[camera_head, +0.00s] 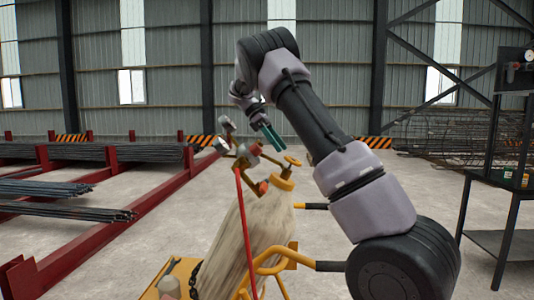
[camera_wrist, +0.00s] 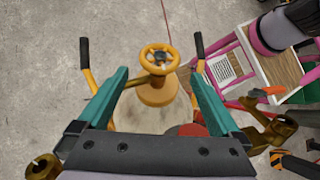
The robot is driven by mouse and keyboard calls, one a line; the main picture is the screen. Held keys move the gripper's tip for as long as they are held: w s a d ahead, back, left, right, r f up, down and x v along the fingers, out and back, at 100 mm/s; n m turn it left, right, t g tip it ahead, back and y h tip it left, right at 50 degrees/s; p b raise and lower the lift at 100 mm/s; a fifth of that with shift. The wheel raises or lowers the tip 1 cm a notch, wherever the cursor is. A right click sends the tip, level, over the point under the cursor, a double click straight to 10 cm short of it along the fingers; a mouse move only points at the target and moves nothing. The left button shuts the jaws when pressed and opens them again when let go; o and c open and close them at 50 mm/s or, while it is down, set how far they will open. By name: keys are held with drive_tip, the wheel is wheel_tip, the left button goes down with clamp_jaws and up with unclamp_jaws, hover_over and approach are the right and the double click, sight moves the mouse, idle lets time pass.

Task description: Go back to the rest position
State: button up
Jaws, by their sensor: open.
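My gripper (camera_head: 268,124) is raised in the middle of the head view, above and behind the top of a gas cylinder (camera_head: 255,225). In the wrist view my gripper (camera_wrist: 160,88) shows two teal fingers spread wide apart, with nothing held between them. A yellow handwheel valve (camera_wrist: 160,58) on the cylinder's top lies below, seen between the fingers. The handwheel (camera_head: 292,161) also shows in the head view, apart from the fingers. Brass regulator fittings (camera_head: 246,156) sit to its left.
The cylinder stands in a yellow cart (camera_head: 270,262) with dark handles and a red hose (camera_head: 246,230). Red racks (camera_head: 120,220) with rebar fill the left. A dark shelf (camera_head: 500,180) stands at the right. Concrete floor between is clear.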

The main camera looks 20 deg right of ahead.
drive_tip(key=s+d+r+m+t+y, duration=0.2)
drive_tip(key=s+r+m+y, duration=0.1)
drive_tip(key=s, duration=0.4)
drive_tip(key=s+d+r+m+t+y, duration=0.2)
drive_tip(key=s+r+m, duration=0.1)
drive_tip(key=s, duration=0.4)
drive_tip(key=s+a+m+t+y, duration=0.1)
drive_tip(key=s+a+m+t, duration=0.2)
drive_tip(key=s, duration=0.6)
drive_tip(key=s+a+f+m+t+y, duration=0.1)
drive_tip(key=s+a+m+t+y, duration=0.1)
drive_tip(key=s+a+m+t, duration=0.2)
drive_tip(key=shift+s+f+m+t, duration=0.35)
drive_tip(key=shift+s+m, duration=1.35)
drive_tip(key=shift+s, duration=0.95)
drive_tip(key=shift+a, duration=0.1)
drive_tip(key=shift+c, duration=0.3)
